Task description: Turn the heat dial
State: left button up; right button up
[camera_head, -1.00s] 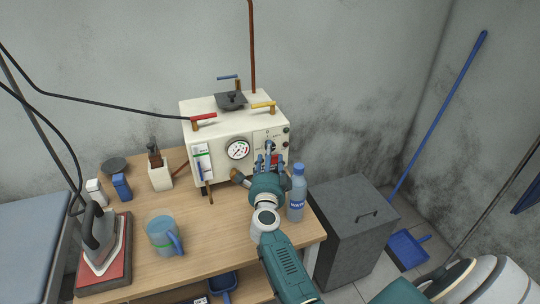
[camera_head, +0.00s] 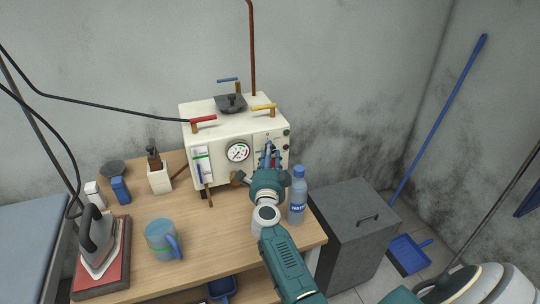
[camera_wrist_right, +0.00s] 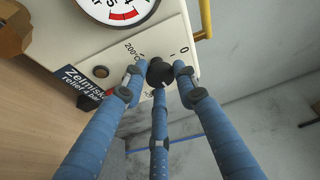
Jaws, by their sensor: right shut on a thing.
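The heat dial (camera_wrist_right: 159,72) is a black knob on the white front panel of the steam unit (camera_head: 222,168). In the right wrist view it sits between the blue fingers of my right gripper (camera_wrist_right: 160,80), which is shut on it. Markings "200°C" and "0" show on the panel around the dial. In the head view my right gripper (camera_head: 269,158) reaches the right part of the panel, and its fingers mostly hide the dial there. My left gripper is not in view.
A water bottle (camera_head: 297,195) stands close to the right of my right gripper. A blue mug (camera_head: 160,240), an iron (camera_head: 97,240) and a white holder (camera_head: 159,178) stand on the wooden table (camera_head: 214,232). A grey bin (camera_head: 350,235) stands right of the table.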

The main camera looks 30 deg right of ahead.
jog(key=shift+n, duration=0.5)
jog(key=o, duration=1.1)
jog(key=shift+o, duration=0.2)
jog(key=v, duration=0.7)
jog(key=shift+s+f, duration=0.2)
